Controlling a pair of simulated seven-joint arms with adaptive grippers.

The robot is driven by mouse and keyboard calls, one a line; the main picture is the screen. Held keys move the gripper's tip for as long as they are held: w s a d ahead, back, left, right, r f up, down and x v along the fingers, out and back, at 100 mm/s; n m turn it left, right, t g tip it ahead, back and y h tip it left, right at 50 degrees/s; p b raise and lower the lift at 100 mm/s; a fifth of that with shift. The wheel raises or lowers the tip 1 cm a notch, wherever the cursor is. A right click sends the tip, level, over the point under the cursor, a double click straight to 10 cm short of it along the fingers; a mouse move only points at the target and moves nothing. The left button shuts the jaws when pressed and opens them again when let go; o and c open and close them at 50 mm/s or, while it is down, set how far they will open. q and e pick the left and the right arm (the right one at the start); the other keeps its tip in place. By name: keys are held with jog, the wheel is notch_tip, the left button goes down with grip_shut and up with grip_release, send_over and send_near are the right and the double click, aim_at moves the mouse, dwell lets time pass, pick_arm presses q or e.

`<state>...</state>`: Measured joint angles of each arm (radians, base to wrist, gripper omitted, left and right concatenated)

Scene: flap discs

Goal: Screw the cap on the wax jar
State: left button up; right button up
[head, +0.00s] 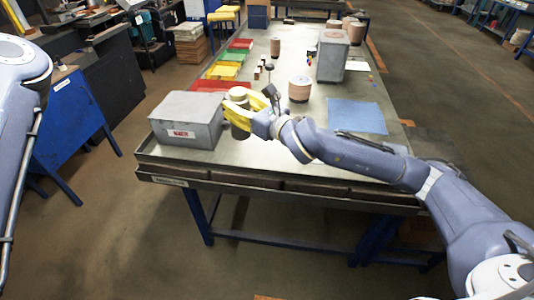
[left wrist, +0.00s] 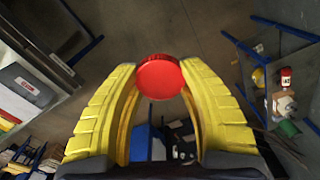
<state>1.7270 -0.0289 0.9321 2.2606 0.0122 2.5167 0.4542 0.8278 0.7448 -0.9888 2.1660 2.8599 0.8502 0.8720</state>
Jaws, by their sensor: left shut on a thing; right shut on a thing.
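The red cap (left wrist: 160,80) is held between the yellow fingertips of my left gripper (left wrist: 160,68), over the floor in the left wrist view. Its flat round face shows. In the head view only part of my left arm shows at the left edge; its gripper and the cap are out of that view. My right gripper (head: 240,112) has its yellow fingers shut around the wax jar (head: 238,94), a beige-grey cylinder that looks upright. The fingers hide the jar's middle. It is over the near part of the bench, beside the grey box; I cannot tell whether it touches the bench.
The grey box (head: 178,108) with a red label stands at the bench's near left corner. Behind are coloured trays (head: 226,72), a banded cylinder (head: 299,88) and a tall grey box (head: 331,60). A blue mat (head: 357,116) lies right. The bench front (head: 260,165) is clear.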

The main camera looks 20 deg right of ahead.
jog(key=w+d+r+m+t+h, duration=0.2)
jog(key=w+d+h, duration=0.4)
jog(key=d, duration=0.4)
jog(key=shift+w+r+m, duration=0.6)
jog(key=shift+r+m, duration=0.1)
jog(key=shift+m, duration=0.4)
jog(key=shift+d, duration=0.1)
notch_tip(320, 180, down, 16)
jog(key=shift+r, duration=0.15)
jog(key=shift+f, duration=2.15)
jog(key=shift+f, duration=0.1)
